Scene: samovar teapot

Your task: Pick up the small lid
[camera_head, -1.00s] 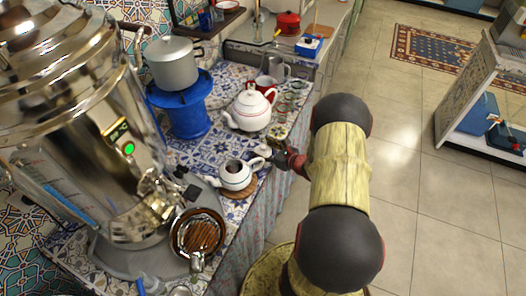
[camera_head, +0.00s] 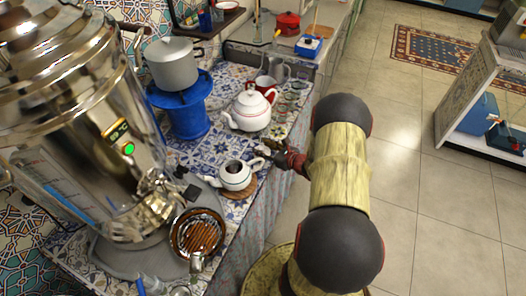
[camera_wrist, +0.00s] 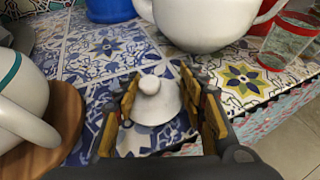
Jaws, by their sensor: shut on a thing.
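The small white lid (camera_wrist: 156,100), with a round knob on top, sits between the two fingers of my gripper (camera_wrist: 160,98) in the wrist view. My gripper is shut on it, and the lid appears at the level of the tiled counter; I cannot tell whether it touches it. In the head view my gripper (camera_head: 268,148) is at the counter's edge and mostly hides the lid. The small white teapot (camera_head: 236,176) stands open, without a lid, on a round wooden coaster (camera_head: 241,192) just left of my gripper.
A larger white teapot (camera_head: 249,112) with its lid on stands behind my gripper. Small glasses (camera_head: 291,97) stand along the counter edge. A large metal samovar (camera_head: 80,110) is at left, near a grey pot (camera_head: 173,66) on a blue stand (camera_head: 188,116). Floor at right is open.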

